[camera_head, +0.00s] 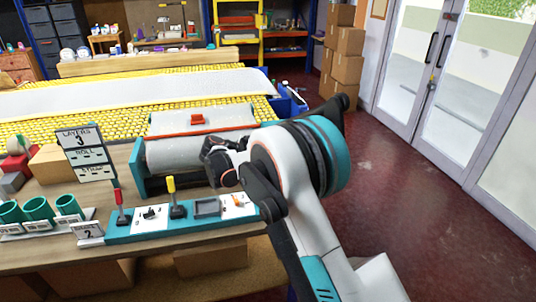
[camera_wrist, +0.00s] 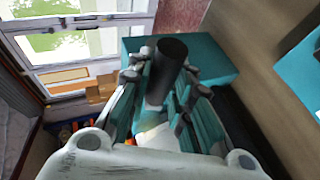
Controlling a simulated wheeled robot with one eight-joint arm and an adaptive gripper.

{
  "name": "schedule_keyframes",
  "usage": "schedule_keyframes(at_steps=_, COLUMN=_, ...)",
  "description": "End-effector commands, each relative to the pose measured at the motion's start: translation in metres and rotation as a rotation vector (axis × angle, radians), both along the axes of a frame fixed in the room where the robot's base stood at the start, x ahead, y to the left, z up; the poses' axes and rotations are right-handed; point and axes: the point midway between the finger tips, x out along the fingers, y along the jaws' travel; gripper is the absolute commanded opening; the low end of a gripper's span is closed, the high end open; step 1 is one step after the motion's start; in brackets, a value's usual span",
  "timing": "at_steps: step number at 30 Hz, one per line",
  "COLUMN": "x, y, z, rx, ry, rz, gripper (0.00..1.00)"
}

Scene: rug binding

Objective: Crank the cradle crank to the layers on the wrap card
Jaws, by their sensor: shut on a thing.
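The wrap card (camera_head: 83,153) stands upright on the bench at the left and reads LAYERS 3, with ROLL and another line below. The cradle (camera_head: 138,166) has teal ends and holds a pale grey roll (camera_head: 185,152). My gripper (camera_wrist: 162,84) is shut on the black crank handle (camera_wrist: 168,60), which stands between its teal fingers in the wrist view. A teal block (camera_wrist: 210,62) of the cradle lies just behind the handle. In the head view my arm hides the crank and the cradle's right end.
Green cups (camera_head: 38,209) stand at the left. A yellow conveyor (camera_head: 60,122) runs behind. The red floor (camera_head: 400,190) at right is clear.

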Motion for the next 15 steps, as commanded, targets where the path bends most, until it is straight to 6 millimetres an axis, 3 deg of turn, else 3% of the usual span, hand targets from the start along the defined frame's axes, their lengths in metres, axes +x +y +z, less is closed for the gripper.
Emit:
schedule_keyframes(at_steps=8, x=0.0008, y=-0.0022, z=0.0012, rx=-0.003, ry=-0.001, rz=-0.002, gripper=0.00)
schedule_keyframes(at_steps=9, x=0.0007, y=-0.0023, z=0.0011, rx=-0.003, ry=-0.001, rz=-0.002, gripper=0.22)
schedule_keyframes(at_steps=11, x=0.0008, y=-0.0024, z=0.0012, rx=-0.003, ry=-0.001, rz=-0.002, gripper=0.35)
schedule_keyframes(at_steps=12, x=0.0007, y=-0.0022, z=0.0011, rx=-0.003, ry=-0.001, rz=-0.002, gripper=0.40)
schedule_keyframes(at_steps=15, x=0.0005, y=-0.0017, z=0.0009, rx=-0.003, ry=-0.001, rz=-0.001, gripper=0.40)
